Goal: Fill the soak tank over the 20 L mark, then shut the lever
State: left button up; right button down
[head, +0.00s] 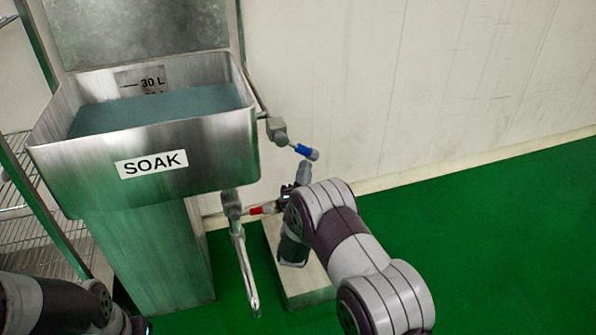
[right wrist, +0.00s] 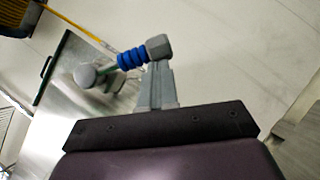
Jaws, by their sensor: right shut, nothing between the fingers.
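The steel soak tank (head: 70,160), labelled SOAK, holds blue-grey water (head: 160,108). The surface lies below the 30 L mark (head: 145,83); lettering just under that mark is partly cut off at the waterline. A blue-gripped lever (head: 307,152) sticks out from a valve at the tank's right side and slants down to the right. My right gripper (head: 304,170) is shut and empty, just below the blue grip. In the right wrist view its closed fingers (right wrist: 156,85) are close to the blue grip (right wrist: 132,60); contact is unclear. My left gripper is out of view.
A red-gripped lever (head: 262,209) sits on the lower valve, with a spout pipe (head: 245,270) hanging down. A pale block (head: 310,288) stands on the green floor (head: 500,230) under my right arm. Wire shelving (head: 35,225) is at left. The floor at right is clear.

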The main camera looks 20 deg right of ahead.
aim_at(315, 156)
jog(key=d+r+p, duration=0.2)
jog(key=shift+d+r+p, duration=0.25)
jog(key=shift+p, duration=0.05)
jog(key=shift+w+d+r+p, duration=0.1)
jog(key=shift+d+r+p, duration=0.75)
jog(key=shift+r+p, duration=0.3)
